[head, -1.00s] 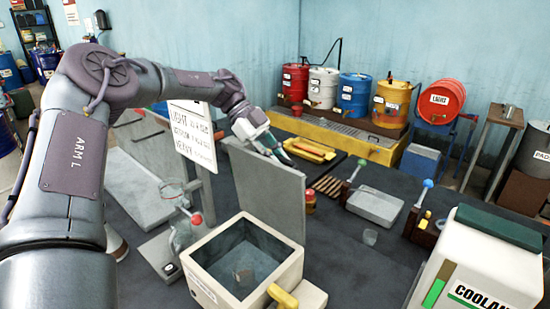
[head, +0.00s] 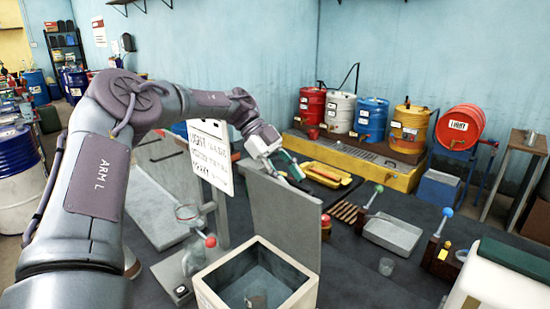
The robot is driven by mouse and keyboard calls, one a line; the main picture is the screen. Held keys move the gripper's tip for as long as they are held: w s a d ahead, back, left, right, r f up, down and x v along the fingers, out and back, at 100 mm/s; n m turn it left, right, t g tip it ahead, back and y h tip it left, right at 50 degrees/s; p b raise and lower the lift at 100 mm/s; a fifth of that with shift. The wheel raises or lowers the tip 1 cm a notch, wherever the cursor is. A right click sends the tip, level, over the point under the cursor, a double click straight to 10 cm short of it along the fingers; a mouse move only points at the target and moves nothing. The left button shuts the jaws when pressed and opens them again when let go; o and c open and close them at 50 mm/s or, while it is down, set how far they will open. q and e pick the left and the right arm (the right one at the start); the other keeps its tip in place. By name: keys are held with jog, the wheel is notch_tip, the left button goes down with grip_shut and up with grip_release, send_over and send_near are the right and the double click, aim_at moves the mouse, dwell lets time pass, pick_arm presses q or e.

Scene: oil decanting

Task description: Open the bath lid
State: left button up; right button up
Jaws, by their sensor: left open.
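The bath (head: 287,302) is a cream, square, open-topped box at the bottom centre, cut off by the lower edge of the picture. Its grey flat lid (head: 283,215) stands upright along the far side, so the inside shows. A small cup-like thing (head: 257,299) is inside the bath. My left gripper (head: 292,172) is open at the top edge of the lid, with no object seen between its fingers. I cannot tell whether it touches the lid. My right gripper is not in view.
A paper sign (head: 210,158) and a glass vessel with a red knob (head: 190,215) stand left of the lid. A metal tray (head: 392,235) and a small clear cup (head: 386,266) are to the right. Coloured drums (head: 371,119) line the back wall.

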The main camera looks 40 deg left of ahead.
pick_arm(q)
jog(key=v, duration=0.9)
jog(key=shift+a+r, duration=0.25)
jog(key=shift+a, duration=0.05)
